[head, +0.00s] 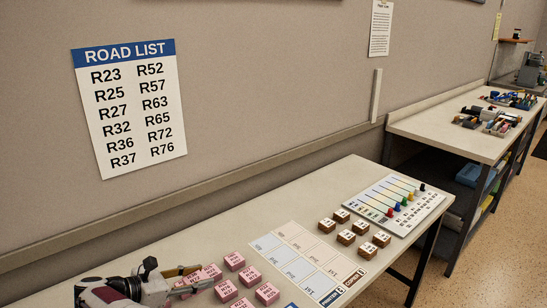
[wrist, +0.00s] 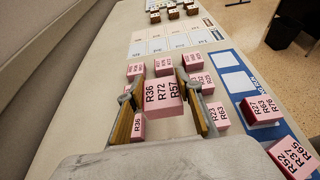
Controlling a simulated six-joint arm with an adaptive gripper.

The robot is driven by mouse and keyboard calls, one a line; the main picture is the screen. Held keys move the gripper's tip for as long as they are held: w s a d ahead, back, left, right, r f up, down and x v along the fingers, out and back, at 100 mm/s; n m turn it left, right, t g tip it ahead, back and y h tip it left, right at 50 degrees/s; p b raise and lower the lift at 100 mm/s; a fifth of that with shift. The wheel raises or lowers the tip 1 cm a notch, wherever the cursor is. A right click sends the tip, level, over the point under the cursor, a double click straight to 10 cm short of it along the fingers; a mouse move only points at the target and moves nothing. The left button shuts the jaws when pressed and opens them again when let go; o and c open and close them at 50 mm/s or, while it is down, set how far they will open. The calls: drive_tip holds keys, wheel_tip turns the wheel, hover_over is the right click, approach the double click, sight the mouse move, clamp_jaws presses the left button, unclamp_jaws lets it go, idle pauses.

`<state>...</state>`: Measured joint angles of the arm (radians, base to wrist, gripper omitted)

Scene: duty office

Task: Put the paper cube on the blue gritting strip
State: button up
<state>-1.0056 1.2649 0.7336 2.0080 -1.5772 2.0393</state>
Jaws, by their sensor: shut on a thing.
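My gripper (wrist: 160,112) is shut on a pink paper cube (wrist: 162,92) marked R36, R72 and R57, with one finger on each side. The blue gritting strip (wrist: 250,68) runs down the right of the wrist view, with pale squares on it. Two pink cubes (wrist: 262,110) (wrist: 293,158) are on its nearer part; the held cube is left of the strip. In the head view my gripper (head: 190,280) is at the lower left, and the held cube is hard to tell from its neighbours there. Only a corner of the strip (head: 291,305) shows at the bottom edge.
Several other pink cubes (head: 235,261) stand on the table (head: 190,243) close around my gripper. A pale grid sheet (head: 272,244), brown blocks (head: 345,237) and a board with coloured pegs (head: 432,207) lie farther along. The wall (head: 250,100) bounds the table's back.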

drive_tip(key=w+d+f, duration=0.1)
drive_tip(key=w+d, duration=0.1)
drive_tip(key=d, duration=0.9)
drive_tip(key=w+d, duration=0.2)
drive_tip(key=d, duration=0.9)
drive_tip(key=s+d, duration=0.4)
drive_tip(key=d, duration=0.3)
drive_tip(key=s+d+f+m+g, duration=0.1)
drive_tip(key=s+d, duration=0.3)
drive_tip(key=d, duration=0.3)
drive_tip(key=s+d+f+h, duration=0.1)
drive_tip(key=s+d, duration=0.2)
drive_tip(key=d, duration=0.4)
drive_tip(key=shift+s+f+m, duration=0.25)
drive_tip(key=shift+s+m, duration=0.05)
drive_tip(key=shift+s, duration=0.1)
drive_tip(key=shift+a, duration=0.1)
drive_tip(key=a+r, duration=0.2)
drive_tip(key=a, duration=0.9)
drive_tip(key=a+r+n+y, duration=0.1)
drive_tip(key=a, duration=1.1)
drive_tip(key=shift+w+a+r+t, duration=0.25)
drive_tip(key=shift+w+r+t, duration=0.15)
drive_tip(key=shift+w, duration=0.05)
